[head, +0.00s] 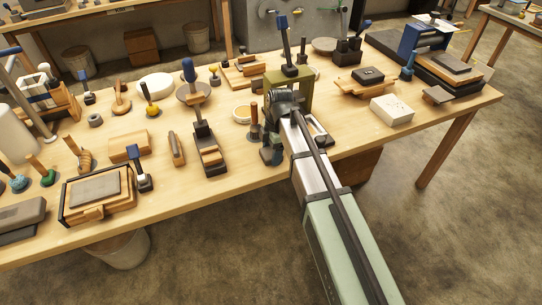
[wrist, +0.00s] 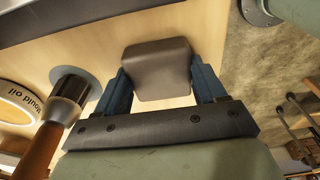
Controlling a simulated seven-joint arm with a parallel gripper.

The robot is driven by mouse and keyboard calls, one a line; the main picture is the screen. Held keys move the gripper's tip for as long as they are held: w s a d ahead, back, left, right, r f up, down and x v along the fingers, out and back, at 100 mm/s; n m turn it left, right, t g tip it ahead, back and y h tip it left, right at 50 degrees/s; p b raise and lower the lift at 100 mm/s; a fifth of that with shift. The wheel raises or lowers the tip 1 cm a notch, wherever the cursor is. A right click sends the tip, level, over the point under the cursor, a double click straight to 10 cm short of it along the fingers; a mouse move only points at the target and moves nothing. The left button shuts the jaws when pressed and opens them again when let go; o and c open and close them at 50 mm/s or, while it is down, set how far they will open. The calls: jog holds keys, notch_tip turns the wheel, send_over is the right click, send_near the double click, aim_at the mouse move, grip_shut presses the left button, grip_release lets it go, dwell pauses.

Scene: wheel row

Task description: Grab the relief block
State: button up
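The relief block appears to be the grey-brown, rounded-edged block (wrist: 158,66) in the wrist view. It sits between the two blue fingers of my gripper (wrist: 160,84), with no clear gap on either side, so the gripper looks shut on it. The block's lower parts are hidden. In the head view my gripper (head: 271,152) is low at the table's front edge. The block cannot be made out clearly there, because my arm and gripper cover that spot.
A wood-handled tool (head: 254,122) stands close left of my gripper; a round tin labelled Mould oil (wrist: 18,102) is beyond it. An olive-green frame (head: 304,88) stands behind. A wooden plane-like tool (head: 208,148) lies left. A white block (head: 391,109) is to the right.

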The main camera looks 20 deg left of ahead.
jog(key=c, duration=0.7)
jog(key=shift+r, duration=0.1)
